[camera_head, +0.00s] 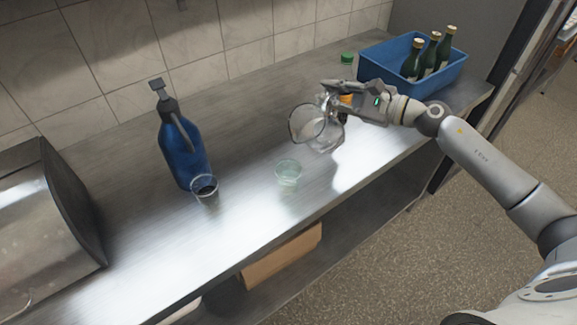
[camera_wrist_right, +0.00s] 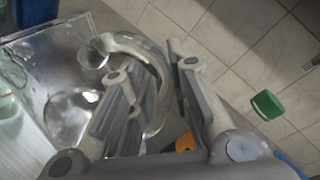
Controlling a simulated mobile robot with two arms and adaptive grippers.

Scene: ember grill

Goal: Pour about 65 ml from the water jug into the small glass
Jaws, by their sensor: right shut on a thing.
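The clear water jug (camera_head: 308,124) is held above the steel counter, tilted with its open mouth facing left. My right gripper (camera_head: 338,93) is shut on the jug's handle side. In the right wrist view the jug (camera_wrist_right: 65,100) fills the left, with its curved handle at the fingers (camera_wrist_right: 155,92). A small greenish clear glass (camera_head: 289,173) stands upright on the counter, below and slightly left of the jug, apart from it. I cannot tell how much liquid it holds. No stream of water is visible. My left gripper is not in view.
A second glass with dark contents (camera_head: 204,188) stands before a blue pump bottle (camera_head: 183,147). A blue crate (camera_head: 450,76) with green bottles is at the back right. A metal appliance (camera_head: 45,225) is at left.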

